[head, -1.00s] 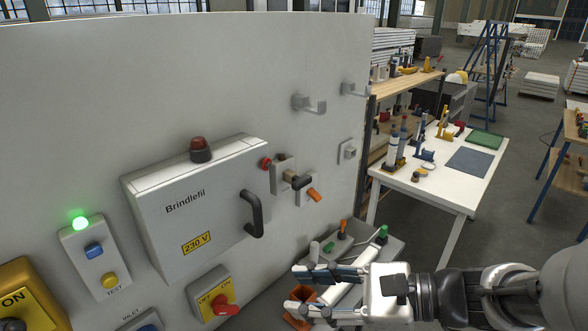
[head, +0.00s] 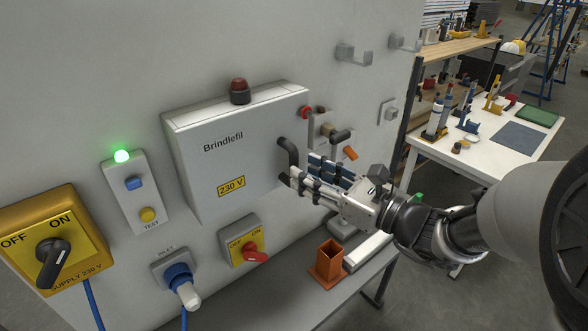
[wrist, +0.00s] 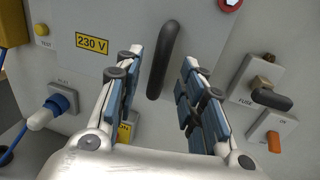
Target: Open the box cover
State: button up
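The box (head: 230,150) is light grey, labelled "Brindlefil" and "230 V", mounted on the wall panel. Its front cover looks shut. A dark vertical bar handle (head: 288,152) sits near the cover's right edge; in the wrist view the handle (wrist: 164,60) stands ahead of my gripper, between the lines of its two fingers. My gripper (head: 300,178) is at the lower end of the handle. In the wrist view my gripper (wrist: 158,88) has its fingers spread apart with nothing between them near the palm. Whether a fingertip touches the handle cannot be told.
A red lamp (head: 239,91) tops the box. Right of it are a fuse unit (wrist: 256,88) and an orange-levered switch (wrist: 273,138). Below are a yellow switch (head: 244,245), a plugged inlet (head: 180,280) and a shelf with an orange holder (head: 328,262). A white table (head: 480,150) stands right.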

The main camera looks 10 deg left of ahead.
aim_at(263, 163)
jog(key=shift+x, duration=2.4)
grip_shut()
